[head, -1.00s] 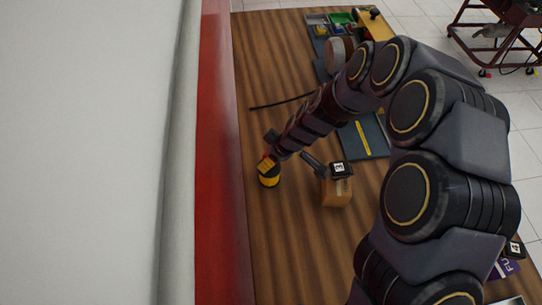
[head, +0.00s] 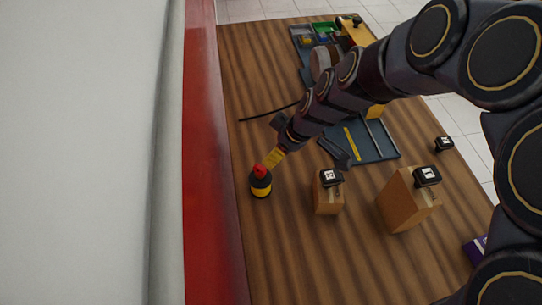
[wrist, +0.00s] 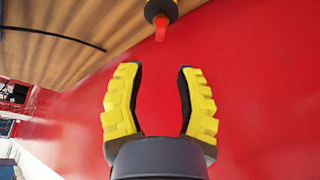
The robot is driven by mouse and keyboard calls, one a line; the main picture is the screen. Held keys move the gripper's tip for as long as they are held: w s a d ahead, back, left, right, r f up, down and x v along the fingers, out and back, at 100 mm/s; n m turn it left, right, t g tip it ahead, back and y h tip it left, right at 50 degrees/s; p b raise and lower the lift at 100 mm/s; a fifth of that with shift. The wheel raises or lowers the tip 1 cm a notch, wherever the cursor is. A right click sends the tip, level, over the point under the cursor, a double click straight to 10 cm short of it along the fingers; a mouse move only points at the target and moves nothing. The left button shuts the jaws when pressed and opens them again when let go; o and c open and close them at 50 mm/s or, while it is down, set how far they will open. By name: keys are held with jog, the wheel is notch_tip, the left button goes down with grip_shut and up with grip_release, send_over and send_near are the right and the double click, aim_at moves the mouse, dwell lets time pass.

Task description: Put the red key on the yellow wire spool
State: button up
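The yellow wire spool (head: 261,190), black with a yellow band, stands upright on the wooden table near its left edge. The red key (head: 260,169) shows at the top of the spool and seems to rest on it. In the wrist view the red key (wrist: 161,28) sticks out from the spool (wrist: 160,9) toward my gripper. My gripper (head: 271,160) is just up and right of the key in the head view. In the wrist view my gripper (wrist: 161,72) has its yellow fingers spread, with nothing between them and the key beyond the tips.
A small cardboard box (head: 328,199) and a larger one (head: 405,205) stand to the right, each with a black labelled block on top. A blue tray (head: 378,150) and a thin black rod (head: 268,112) lie farther back. A red panel (head: 203,180) runs along the left.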

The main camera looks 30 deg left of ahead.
jog(key=shift+d+r, duration=0.2)
jog(key=shift+r, duration=0.1)
jog(key=s+d+r+m+h, duration=0.1)
jog(key=d+r+m, duration=0.35)
jog(key=d, duration=0.55)
jog(key=s+d+r+m+g+h, duration=0.1)
jog(key=s+d+r+m, duration=0.2)
jog(key=s+d+m, duration=0.3)
jog(key=s+d+r+m+h, duration=0.2)
jog(key=s+d+m, duration=0.5)
jog(key=d, duration=0.6)
jog(key=shift+s+d+r+g+h, duration=0.25)
jog(key=shift+s+r+g, duration=0.2)
jog(key=shift+s, duration=0.65)
jog(key=shift+m, duration=0.25)
